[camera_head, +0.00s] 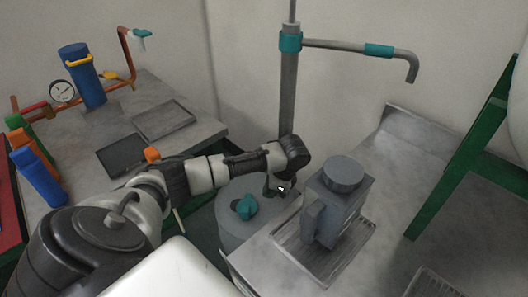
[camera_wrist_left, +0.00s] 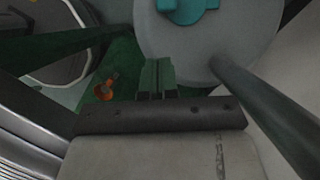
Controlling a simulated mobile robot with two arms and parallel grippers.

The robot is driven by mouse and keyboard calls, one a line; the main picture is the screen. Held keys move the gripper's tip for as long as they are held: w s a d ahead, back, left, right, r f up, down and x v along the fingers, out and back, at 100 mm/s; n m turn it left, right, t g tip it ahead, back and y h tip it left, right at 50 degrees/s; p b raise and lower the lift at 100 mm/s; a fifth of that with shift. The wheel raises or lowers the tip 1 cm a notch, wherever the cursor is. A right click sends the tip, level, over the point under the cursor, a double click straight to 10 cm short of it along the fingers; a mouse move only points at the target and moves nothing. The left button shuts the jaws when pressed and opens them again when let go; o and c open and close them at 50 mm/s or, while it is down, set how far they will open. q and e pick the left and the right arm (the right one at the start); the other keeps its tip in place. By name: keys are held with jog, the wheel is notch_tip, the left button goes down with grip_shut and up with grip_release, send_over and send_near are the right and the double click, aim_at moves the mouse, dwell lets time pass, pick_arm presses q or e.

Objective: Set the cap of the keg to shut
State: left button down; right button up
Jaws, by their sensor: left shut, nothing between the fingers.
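The keg (camera_head: 228,225) is a grey cylinder in the head view, standing between the left bench and the right counter. Its teal cap (camera_head: 245,207) sits on the top face; I cannot tell whether it is open or shut. My left gripper (camera_head: 281,188) is at the keg's right side in the picture, apart from the cap, and partly dark against the arm. In the left wrist view the round keg top (camera_wrist_left: 205,45) and the teal cap (camera_wrist_left: 187,8) are at the upper edge. The gripper fingers (camera_wrist_left: 157,80) there are shut and empty. My right gripper is not in view.
A grey jug (camera_head: 338,205) stands on a grate right of the gripper. A vertical pipe (camera_head: 288,100) with teal fittings rises behind the keg. The left bench (camera_head: 190,125) holds a blue cylinder (camera_head: 82,75) and a gauge (camera_head: 62,91). A green frame (camera_head: 455,165) stands at right.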

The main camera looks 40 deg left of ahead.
pick_arm(q)
send_near(248, 215)
notch_tip(248, 215, down, 2)
jog(key=b+x, duration=0.1)
jog(key=x, duration=0.2)
jog(key=shift+w+d+f, duration=0.1)
jog(key=shift+d+f, duration=0.05)
jog(key=shift+f, duration=0.65)
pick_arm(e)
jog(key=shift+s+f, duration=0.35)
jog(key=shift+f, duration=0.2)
pick_arm(q)
jog(key=shift+s+a+r+m+p, duration=0.1)
jog(key=shift+s+a+m+p, duration=0.2)
jog(key=shift+m+p, duration=0.15)
jog(key=shift+s, duration=0.1)
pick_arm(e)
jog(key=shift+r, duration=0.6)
pick_arm(q)
jog(key=shift+s+a+m+y+p, duration=0.2)
jog(key=shift+a+m+y+p, duration=0.1)
jog(key=shift+m+p, duration=0.25)
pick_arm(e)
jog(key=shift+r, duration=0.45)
